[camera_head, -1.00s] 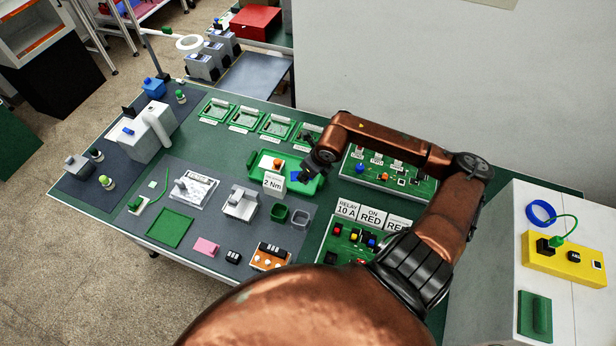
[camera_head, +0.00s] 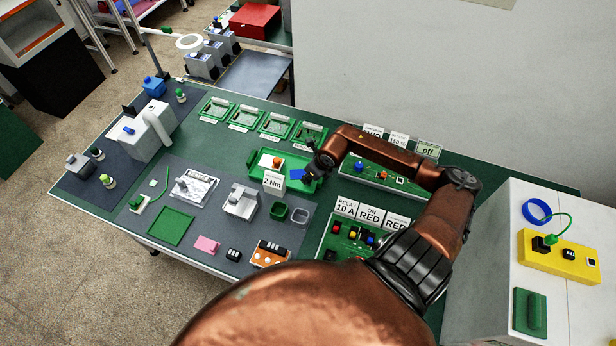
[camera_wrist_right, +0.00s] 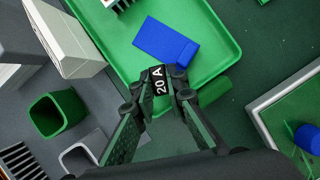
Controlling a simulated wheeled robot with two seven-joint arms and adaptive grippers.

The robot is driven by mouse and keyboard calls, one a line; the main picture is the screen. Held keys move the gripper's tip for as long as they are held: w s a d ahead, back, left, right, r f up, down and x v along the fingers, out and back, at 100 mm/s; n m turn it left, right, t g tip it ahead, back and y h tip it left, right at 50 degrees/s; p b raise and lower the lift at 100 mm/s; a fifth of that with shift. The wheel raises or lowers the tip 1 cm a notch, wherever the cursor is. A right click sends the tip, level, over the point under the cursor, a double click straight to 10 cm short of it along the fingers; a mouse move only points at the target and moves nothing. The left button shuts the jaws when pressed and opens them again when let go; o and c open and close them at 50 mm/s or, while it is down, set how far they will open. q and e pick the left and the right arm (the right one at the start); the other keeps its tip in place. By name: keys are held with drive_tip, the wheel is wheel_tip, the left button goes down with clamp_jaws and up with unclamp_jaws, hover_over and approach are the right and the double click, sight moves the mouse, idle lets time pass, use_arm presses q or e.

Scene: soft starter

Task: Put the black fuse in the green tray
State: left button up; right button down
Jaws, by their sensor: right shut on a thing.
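The black fuse (camera_wrist_right: 158,80) is marked "20 A" and shows between the fingertips of my right gripper (camera_wrist_right: 160,92) in the right wrist view. The gripper is shut on it. The green tray (camera_wrist_right: 112,62) lies below and beyond the fuse in that view; the gap between them cannot be told. A blue block (camera_wrist_right: 168,42) lies in the tray. In the head view the right gripper (camera_head: 312,172) is over the right end of the green tray (camera_head: 254,160), and the fuse is too small to make out. My left gripper is not in view.
A "2 Nm" card (camera_head: 273,183) stands at the tray's front edge. A small green bin (camera_head: 279,211) and a grey bin (camera_head: 300,214) stand in front. Green boards with buttons (camera_head: 352,238) and sign cards are at right. A white cabinet (camera_head: 490,250) stands further right.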

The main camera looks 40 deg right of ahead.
drive_tip(key=c, duration=2.2)
unclamp_jaws()
drive_tip(key=shift+f, duration=0.1)
drive_tip(key=shift+r, duration=0.25)
drive_tip(key=v, duration=1.1)
drive_tip(key=shift+s+r, duration=0.2)
drive_tip(key=shift+r, duration=0.15)
